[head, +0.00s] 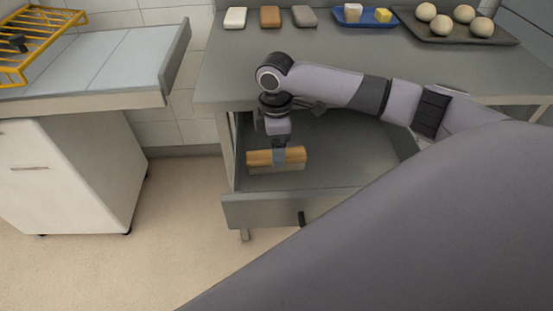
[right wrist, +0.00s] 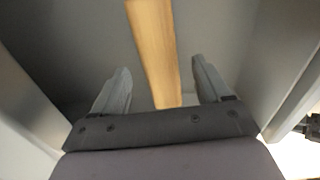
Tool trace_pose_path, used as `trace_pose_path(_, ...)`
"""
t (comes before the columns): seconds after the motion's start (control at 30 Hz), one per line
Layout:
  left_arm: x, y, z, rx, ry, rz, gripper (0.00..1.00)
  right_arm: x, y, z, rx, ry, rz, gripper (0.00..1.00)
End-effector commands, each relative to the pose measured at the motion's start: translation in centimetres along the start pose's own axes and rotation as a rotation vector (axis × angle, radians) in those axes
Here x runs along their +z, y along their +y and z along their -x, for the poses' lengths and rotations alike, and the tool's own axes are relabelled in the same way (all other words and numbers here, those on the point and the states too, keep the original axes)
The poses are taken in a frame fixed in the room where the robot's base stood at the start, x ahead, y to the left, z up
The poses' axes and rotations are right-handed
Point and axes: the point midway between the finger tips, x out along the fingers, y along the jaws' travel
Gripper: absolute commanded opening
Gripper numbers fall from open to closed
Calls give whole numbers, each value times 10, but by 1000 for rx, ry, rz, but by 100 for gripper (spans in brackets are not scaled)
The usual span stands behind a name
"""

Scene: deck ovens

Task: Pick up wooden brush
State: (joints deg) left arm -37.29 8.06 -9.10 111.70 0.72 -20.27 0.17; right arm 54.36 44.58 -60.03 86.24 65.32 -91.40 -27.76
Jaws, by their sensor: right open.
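The wooden brush (head: 292,156) lies in an open drawer (head: 280,208) under the counter, near the drawer's left front corner. It has a light brown wooden top with a paler part below. My right gripper (head: 279,160) points down at the brush. In the right wrist view the brush's wooden body (right wrist: 155,50) runs between the two open fingers (right wrist: 160,88), with space on both sides. Whether a finger touches it cannot be told. My left gripper is not in view.
The counter (head: 330,70) above the drawer holds white, brown and grey blocks (head: 270,17), a blue tray (head: 363,16) with two pieces, and a dark tray (head: 450,32) with several dough balls. A white cabinet (head: 60,180) stands left. The floor between is clear.

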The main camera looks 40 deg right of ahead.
Motion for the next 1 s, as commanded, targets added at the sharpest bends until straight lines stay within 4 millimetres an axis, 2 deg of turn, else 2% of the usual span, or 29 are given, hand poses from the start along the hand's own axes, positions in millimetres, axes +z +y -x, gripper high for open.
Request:
trace_pose_path(0.1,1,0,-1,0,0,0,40,0,0,-12,0,-1,0,77)
trace_pose_path(0.37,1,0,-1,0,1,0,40,0,0,-15,1,0,1,77)
trace_pose_path(0.57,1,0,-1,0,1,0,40,0,0,-14,1,0,1,15)
trace_pose_path(0.6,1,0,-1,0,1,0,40,0,0,-14,1,0,1,12)
trace_pose_path(0.87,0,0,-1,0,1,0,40,0,0,-12,2,1,1,12)
trace_pose_path(1.0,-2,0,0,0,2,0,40,0,1,2,4,3,1,12)
